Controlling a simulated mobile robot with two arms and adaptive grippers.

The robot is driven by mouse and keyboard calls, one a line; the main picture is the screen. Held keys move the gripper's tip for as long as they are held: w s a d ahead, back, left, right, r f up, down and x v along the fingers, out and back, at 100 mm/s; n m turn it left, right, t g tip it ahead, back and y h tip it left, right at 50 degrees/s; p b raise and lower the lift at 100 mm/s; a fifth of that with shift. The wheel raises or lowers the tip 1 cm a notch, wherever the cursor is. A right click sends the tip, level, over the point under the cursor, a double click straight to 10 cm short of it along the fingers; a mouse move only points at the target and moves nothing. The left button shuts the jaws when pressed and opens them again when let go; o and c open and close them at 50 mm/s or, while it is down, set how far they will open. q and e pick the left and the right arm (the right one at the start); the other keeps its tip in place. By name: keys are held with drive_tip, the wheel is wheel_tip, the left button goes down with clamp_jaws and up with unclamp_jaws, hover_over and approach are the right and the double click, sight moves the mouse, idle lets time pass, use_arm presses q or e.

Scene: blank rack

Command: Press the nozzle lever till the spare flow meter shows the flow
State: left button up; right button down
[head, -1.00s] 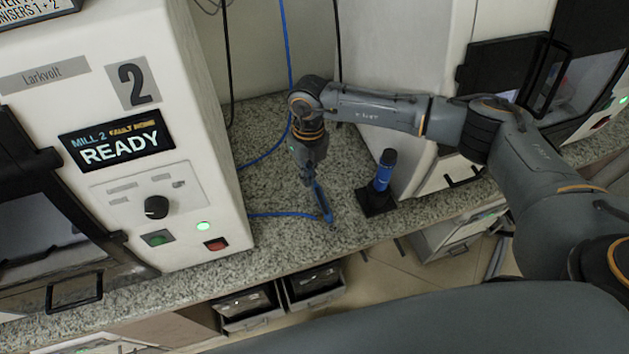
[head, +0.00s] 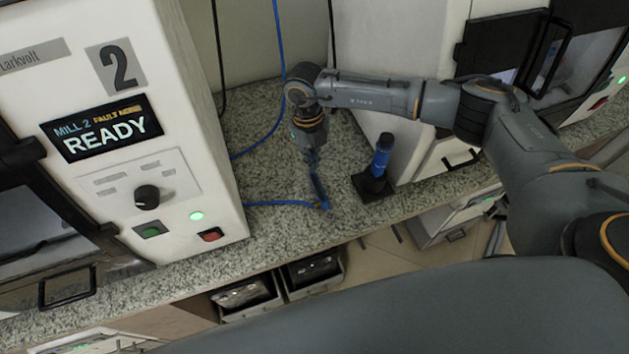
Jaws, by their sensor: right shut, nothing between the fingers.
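A slim blue nozzle (head: 319,190) with a blue hose (head: 278,203) at its lower end is on the speckled counter, in the middle of the head view. Its lever cannot be made out at this size. My right gripper (head: 312,157) points down at the nozzle's upper end; it is shut with nothing held. Whether it touches the nozzle is unclear. A blue cylinder with a dark top (head: 381,157) stands on a black base to the right; I cannot tell whether it is the spare flow meter. No flow reading is legible. My left gripper is out of view.
The white mill 2 (head: 205,150) stands left, its display (head: 101,128) reading READY. Another white machine (head: 403,50) stands behind my right arm. Grey bins (head: 312,277) sit below the counter's front edge. Bare counter (head: 275,235) lies in front of the hose.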

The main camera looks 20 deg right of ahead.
sight(312, 177)
drive_tip(key=shift+s+f+b, duration=0.2)
drive_tip(key=shift+f+b, duration=0.7)
drive_tip(key=shift+f, duration=1.25)
drive_tip(key=shift+f+b, duration=0.6)
drive_tip(key=shift+f, duration=0.1)
drive_tip(key=shift+w+b, duration=0.35)
drive_tip(key=shift+b, duration=0.1)
drive_tip(key=shift+w+a+r+b, duration=0.15)
drive_tip(key=shift+w+b, duration=0.25)
drive_tip(key=shift+w, duration=0.1)
drive_tip(key=shift+w+a+r+b, duration=0.15)
drive_tip(key=shift+w+b, duration=0.2)
drive_tip(key=shift+w, duration=0.15)
drive_tip(key=shift+w+a+r, duration=0.1)
drive_tip(key=shift+w+r, duration=0.05)
drive_tip(key=shift+r, duration=0.05)
